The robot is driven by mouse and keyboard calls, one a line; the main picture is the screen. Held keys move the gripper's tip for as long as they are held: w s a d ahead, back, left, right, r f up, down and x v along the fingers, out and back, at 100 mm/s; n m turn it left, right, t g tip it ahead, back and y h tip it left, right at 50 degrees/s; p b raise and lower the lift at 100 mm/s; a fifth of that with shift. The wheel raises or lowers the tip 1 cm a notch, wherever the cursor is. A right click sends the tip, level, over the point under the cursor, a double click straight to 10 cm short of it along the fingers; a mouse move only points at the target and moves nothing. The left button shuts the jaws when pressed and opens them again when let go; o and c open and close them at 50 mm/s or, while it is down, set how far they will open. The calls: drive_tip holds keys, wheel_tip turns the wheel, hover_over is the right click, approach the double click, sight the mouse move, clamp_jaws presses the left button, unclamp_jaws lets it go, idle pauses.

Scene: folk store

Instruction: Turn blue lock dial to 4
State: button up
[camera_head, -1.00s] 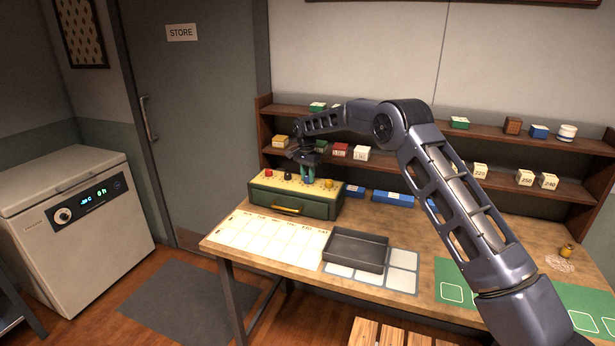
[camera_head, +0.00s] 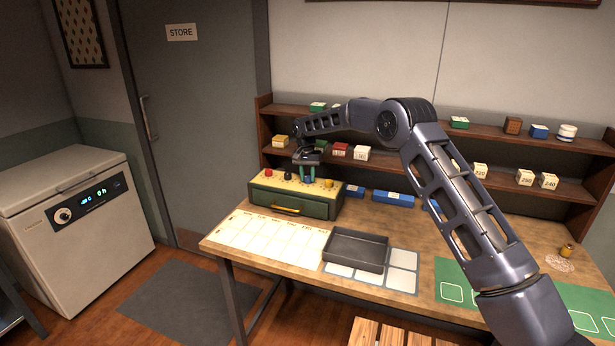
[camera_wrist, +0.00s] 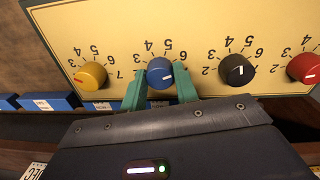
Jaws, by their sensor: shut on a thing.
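The blue lock dial (camera_wrist: 160,75) is on the yellow top panel (camera_wrist: 110,30) of a green box with a drawer (camera_head: 290,203). In the wrist view my gripper (camera_wrist: 160,88) has a green finger on each side of the dial and is shut on it. The dial's white mark is on its right half, pointing right, below the printed 6. Printed 4 and 5 stand above the dial. In the head view my gripper (camera_head: 308,173) reaches down to the panel from above, and its fingers hide most of the blue dial.
A yellow dial (camera_wrist: 90,76) is left of the blue one in the wrist view. A black dial (camera_wrist: 237,69) and a red dial (camera_wrist: 303,68) are to its right. Shelves with small boxes (camera_head: 361,153) stand behind. A dark tray (camera_head: 355,250) lies in front on the table.

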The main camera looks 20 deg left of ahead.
sight(308, 177)
drive_tip(key=n, duration=0.4)
drive_tip(key=shift+w+r+n, duration=0.1)
drive_tip(key=shift+n, duration=0.2)
drive_tip(key=n, duration=0.4)
drive_tip(key=shift+n+t, duration=0.3)
drive_tip(key=n, duration=0.4)
drive_tip(key=shift+d+y, duration=0.1)
drive_tip(key=shift+y, duration=0.2)
drive_tip(key=shift+n, duration=2.3)
drive_tip(key=o, duration=1)
drive_tip(key=r, duration=1)
drive_tip(key=shift+s+r, duration=0.3)
drive_tip(key=shift+r, duration=0.05)
